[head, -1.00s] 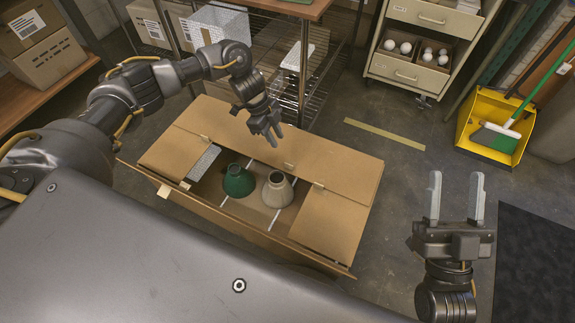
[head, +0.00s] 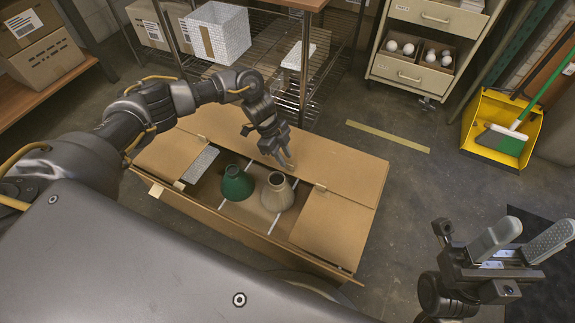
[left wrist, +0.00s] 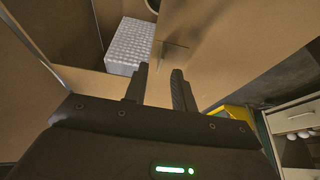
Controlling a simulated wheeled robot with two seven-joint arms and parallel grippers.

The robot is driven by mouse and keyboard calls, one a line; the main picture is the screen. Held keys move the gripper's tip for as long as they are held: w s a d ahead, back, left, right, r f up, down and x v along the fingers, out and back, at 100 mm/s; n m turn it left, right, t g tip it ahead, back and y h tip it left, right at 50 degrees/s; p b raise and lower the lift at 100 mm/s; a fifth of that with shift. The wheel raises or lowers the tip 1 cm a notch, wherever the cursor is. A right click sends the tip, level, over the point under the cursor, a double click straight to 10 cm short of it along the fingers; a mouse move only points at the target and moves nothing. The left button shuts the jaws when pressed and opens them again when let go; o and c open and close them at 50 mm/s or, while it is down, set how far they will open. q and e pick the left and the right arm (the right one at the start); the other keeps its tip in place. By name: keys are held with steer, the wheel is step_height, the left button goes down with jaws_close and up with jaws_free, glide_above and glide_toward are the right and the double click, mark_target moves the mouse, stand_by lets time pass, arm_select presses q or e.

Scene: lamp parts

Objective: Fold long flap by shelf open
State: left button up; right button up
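The cardboard box (head: 232,222) stands on the floor with a gap along its middle. Its long flap on the shelf side (head: 325,163) lies flat over the far part of the box. The short flaps, left (head: 165,158) and right (head: 332,228), also lie flat. My right gripper (head: 522,242) is open and empty, right of the box.
A white textured block (left wrist: 131,46) lies inside. The wire shelf (head: 282,78) stands close behind the box. A drawer cabinet (head: 412,70) and yellow dustpan (head: 528,135) are farther right.

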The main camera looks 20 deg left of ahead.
arm_select(q)
steer(key=shift+b+x, duration=0.5)
steer(key=shift+x, duration=1.4)
jaws_close()
